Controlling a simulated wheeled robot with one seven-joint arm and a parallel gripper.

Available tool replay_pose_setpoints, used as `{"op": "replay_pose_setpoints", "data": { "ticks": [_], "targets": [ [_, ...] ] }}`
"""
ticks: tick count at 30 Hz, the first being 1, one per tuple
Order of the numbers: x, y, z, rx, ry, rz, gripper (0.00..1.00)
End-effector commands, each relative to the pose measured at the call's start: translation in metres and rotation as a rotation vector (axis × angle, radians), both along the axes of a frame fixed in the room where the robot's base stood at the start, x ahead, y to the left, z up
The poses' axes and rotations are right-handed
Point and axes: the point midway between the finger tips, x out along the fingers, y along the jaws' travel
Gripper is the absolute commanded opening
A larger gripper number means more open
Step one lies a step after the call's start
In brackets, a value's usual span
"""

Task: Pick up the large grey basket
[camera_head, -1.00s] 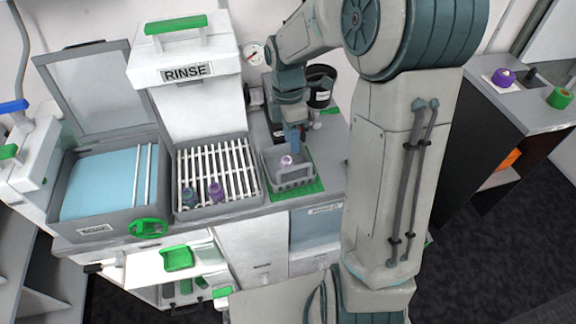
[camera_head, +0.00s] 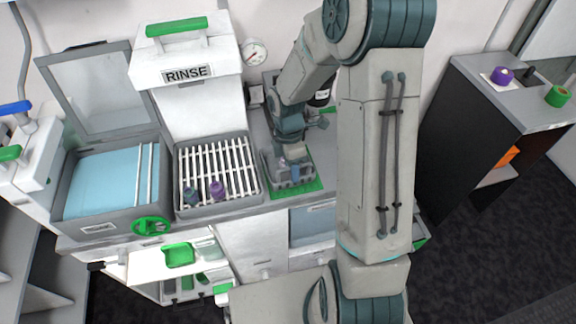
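The large grey basket (camera_head: 291,184) sits on a green mat (camera_head: 309,186) on the counter, right of the rinse rack. Its front wall with a slot shows; much of the rest is hidden by my arm. My gripper (camera_head: 293,166) points down at the basket, at or just above its top. The fingertips are too small and hidden to tell whether they are open or touching it.
The rinse rack (camera_head: 218,160) with two small bottles stands just left of the basket. The rinse unit (camera_head: 186,72) rises behind the rack. A blue-water basin (camera_head: 108,182) with a raised lid is further left. A dark cabinet (camera_head: 470,130) stands at the right.

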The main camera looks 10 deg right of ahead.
Motion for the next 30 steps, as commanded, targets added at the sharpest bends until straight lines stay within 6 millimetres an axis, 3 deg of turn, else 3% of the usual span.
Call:
{"op": "replay_pose_setpoints", "data": {
  "ticks": [2,5,6,19,30],
  "targets": [
    [0.000,0.000,0.000,0.000,0.000,0.000,0.31],
    [0.000,0.000,0.000,0.000,0.000,0.000,0.03],
    [0.000,0.000,0.000,0.000,0.000,0.000,0.00],
    [0.001,0.000,0.004,0.000,-0.001,-0.001,0.00],
    [0.001,-0.001,0.032,-0.001,-0.004,-0.002,0.00]
  ]
}}
